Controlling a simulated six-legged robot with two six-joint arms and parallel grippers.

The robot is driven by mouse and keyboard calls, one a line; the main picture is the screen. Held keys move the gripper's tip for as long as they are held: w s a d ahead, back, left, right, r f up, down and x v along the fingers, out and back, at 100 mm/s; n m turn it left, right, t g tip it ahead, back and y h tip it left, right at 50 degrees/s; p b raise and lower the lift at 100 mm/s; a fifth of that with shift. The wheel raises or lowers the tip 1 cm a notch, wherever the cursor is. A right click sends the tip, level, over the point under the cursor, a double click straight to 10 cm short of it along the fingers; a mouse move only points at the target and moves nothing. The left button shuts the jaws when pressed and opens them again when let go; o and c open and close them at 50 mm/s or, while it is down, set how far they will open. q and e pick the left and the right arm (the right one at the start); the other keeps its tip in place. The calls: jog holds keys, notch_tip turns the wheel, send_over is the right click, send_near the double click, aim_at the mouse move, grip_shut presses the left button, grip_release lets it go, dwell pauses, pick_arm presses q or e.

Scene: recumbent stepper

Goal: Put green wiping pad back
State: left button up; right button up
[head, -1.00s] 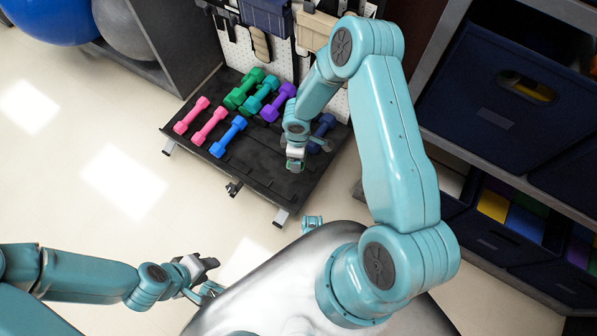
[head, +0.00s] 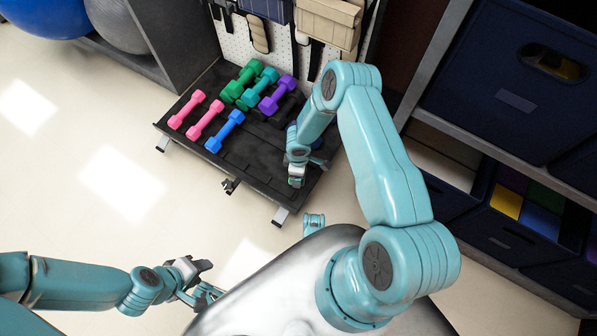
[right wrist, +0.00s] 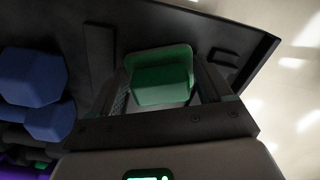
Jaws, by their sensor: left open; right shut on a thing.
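The green wiping pad (right wrist: 160,78) is between the two fingers of my right gripper (right wrist: 172,88) in the right wrist view. The fingers are shut on it, over the black tray. In the head view my right gripper (head: 296,181) is low over the tray's right part, near its front edge, and the pad can hardly be made out there. I cannot tell whether the pad touches the tray. My left gripper (head: 208,280) is open and empty over the floor, left of my body.
The black tray (head: 222,168) carries several dumbbells: pink, green, teal, purple and blue. A pegboard (head: 237,45) with hanging items stands behind it. A shelf with dark bins (head: 500,100) is at the right. Pale floor (head: 75,210) lies clear at the left.

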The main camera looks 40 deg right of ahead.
jog(key=shift+r, duration=0.1)
jog(key=o, duration=0.7)
jog(key=shift+c, duration=0.2)
